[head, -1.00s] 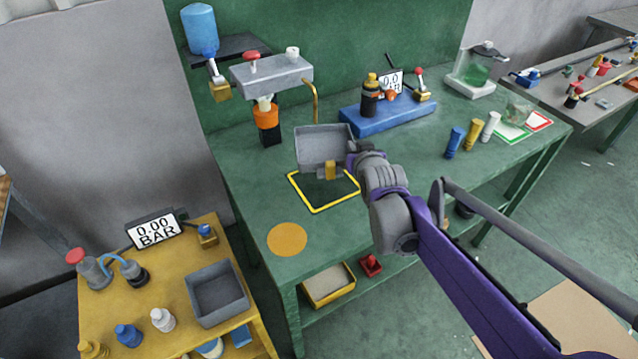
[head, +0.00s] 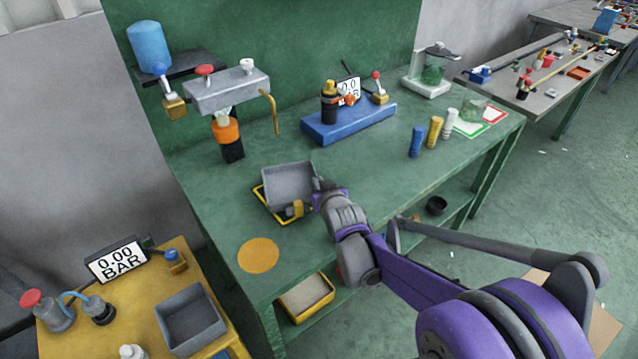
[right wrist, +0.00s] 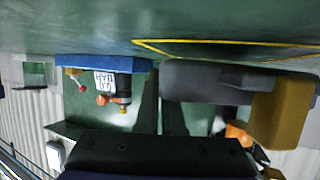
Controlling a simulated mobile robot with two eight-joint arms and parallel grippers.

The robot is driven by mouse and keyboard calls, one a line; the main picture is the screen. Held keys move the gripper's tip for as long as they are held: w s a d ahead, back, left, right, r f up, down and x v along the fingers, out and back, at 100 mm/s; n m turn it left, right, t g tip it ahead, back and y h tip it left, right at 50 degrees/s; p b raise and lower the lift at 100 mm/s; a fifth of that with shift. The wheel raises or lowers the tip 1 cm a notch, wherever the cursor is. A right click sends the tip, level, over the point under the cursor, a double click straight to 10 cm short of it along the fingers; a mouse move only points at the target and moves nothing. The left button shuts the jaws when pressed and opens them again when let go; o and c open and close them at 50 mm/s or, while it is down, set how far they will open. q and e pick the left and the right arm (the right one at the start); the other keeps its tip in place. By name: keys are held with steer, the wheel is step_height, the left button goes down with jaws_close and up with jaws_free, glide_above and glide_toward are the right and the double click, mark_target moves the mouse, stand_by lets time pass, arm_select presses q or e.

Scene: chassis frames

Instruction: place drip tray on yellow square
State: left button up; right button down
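The grey drip tray (head: 289,184), with a yellow block (head: 295,209) at its near side, is over the yellow square (head: 267,207) on the green bench. It hides most of the square; yellow edges show at its left and near sides. My right gripper (head: 318,198) is at the tray's right near corner and appears shut on it; the fingertips are partly hidden. In the right wrist view, the tray (right wrist: 205,82) is close to the bench top, beside the yellow outline (right wrist: 225,43); I cannot tell whether it touches. My left gripper is not in view.
An orange disc (head: 258,255) marks the bench's near left. A dispenser with a brass pipe (head: 270,112) and an orange-black bottle (head: 228,138) stand behind the tray. A blue gauge stand (head: 350,122) is farther right. Another grey tray (head: 190,318) sits on the yellow table.

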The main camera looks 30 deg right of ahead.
steer(key=shift+f, duration=0.3)
steer(key=shift+s+a+f+b, duration=0.2)
steer(key=shift+f+b, duration=0.1)
steer(key=shift+b, duration=0.15)
steer(key=c, duration=1)
jaws_free()
steer(key=shift+c, duration=0.2)
steer(key=shift+r+p, duration=0.35)
steer(key=shift+r, duration=0.25)
steer(key=p+v, duration=0.2)
steer(key=v, duration=0.9)
steer(key=shift+s+r, duration=0.25)
